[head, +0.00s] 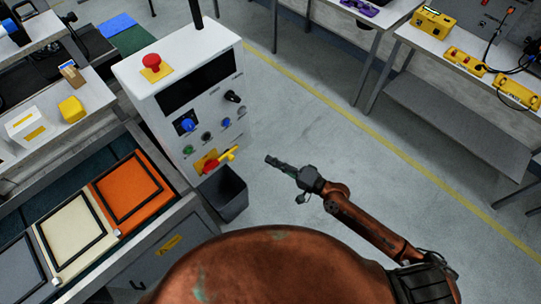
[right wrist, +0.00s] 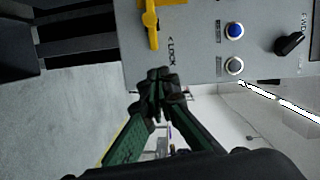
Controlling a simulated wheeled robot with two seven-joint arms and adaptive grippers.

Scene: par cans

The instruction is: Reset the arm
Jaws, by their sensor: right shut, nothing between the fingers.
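My right arm reaches in from the lower right in the head view. Its right gripper (head: 270,159) is shut and empty, pointing left toward the control cabinet (head: 150,98). The shut fingers also show in the right wrist view (right wrist: 160,85), in front of the cabinet's panel. A yellow handle (head: 228,154) on a red and yellow switch sits low on the panel, just left of the gripper with a gap between them. The handle also shows in the right wrist view (right wrist: 151,22), above the fingertips. My left gripper is not in view.
A dark bin (head: 224,192) stands below the panel. A bench at left holds orange (head: 152,182) and cream (head: 60,222) framed panels. A red button (head: 151,62) tops the cabinet. Tables (head: 455,123) stand at upper right. The floor (head: 330,150) around my right arm is clear.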

